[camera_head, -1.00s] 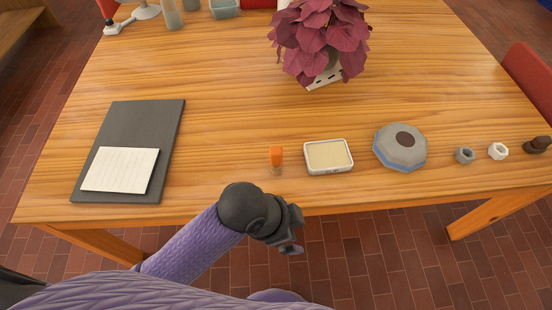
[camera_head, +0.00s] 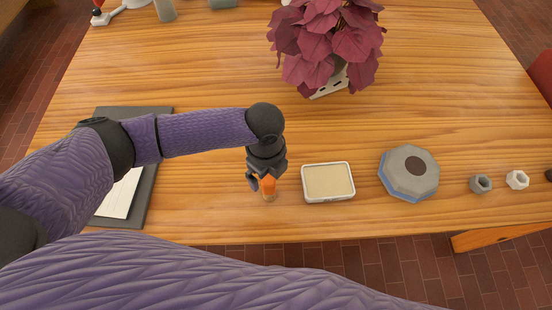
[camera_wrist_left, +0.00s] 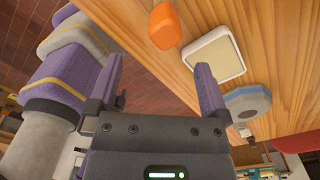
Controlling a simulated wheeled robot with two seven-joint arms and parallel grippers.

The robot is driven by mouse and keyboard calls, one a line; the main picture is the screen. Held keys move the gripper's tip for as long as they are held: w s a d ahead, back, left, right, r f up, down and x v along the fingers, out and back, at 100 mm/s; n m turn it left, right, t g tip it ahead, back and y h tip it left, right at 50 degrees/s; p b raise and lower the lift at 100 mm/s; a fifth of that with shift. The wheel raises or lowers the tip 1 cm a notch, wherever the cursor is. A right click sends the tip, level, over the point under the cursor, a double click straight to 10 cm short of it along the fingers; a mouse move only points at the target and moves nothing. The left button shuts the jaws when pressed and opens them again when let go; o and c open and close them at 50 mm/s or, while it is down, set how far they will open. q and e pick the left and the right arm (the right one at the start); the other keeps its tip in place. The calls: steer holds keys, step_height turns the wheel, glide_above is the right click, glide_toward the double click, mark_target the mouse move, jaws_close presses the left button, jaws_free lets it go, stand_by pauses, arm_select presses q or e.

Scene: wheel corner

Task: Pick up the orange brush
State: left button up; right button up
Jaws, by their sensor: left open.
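The orange brush (camera_head: 269,187) stands upright on the wooden table near its front edge, orange end up. My left gripper (camera_head: 262,182) is right above it, pointing down, with its fingers close to the brush's top and partly hiding it. In the left wrist view, the brush (camera_wrist_left: 166,25) shows as an orange block beyond the fingertips, off to the upper middle. The left gripper (camera_wrist_left: 160,80) is open, with nothing between its fingers. I cannot tell whether a finger touches the brush. My right gripper is not in view.
A shallow cream-coloured tray (camera_head: 328,182) lies just right of the brush. Farther right are a grey octagonal box (camera_head: 409,173) and small nuts (camera_head: 517,179). A plant (camera_head: 327,45) stands behind. A dark board (camera_head: 151,190) with paper lies left, under my arm.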

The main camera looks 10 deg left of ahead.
mark_target(269, 186)
arm_select(q)
steer(key=f+b, duration=0.1)
steer(key=f, duration=0.2)
steer(key=f+b, duration=0.2)
steer(key=f, duration=0.1)
steer(key=f+b, duration=0.1)
steer(key=f, duration=0.3)
steer(key=shift+w, duration=0.35)
steer(key=shift+r, duration=0.1)
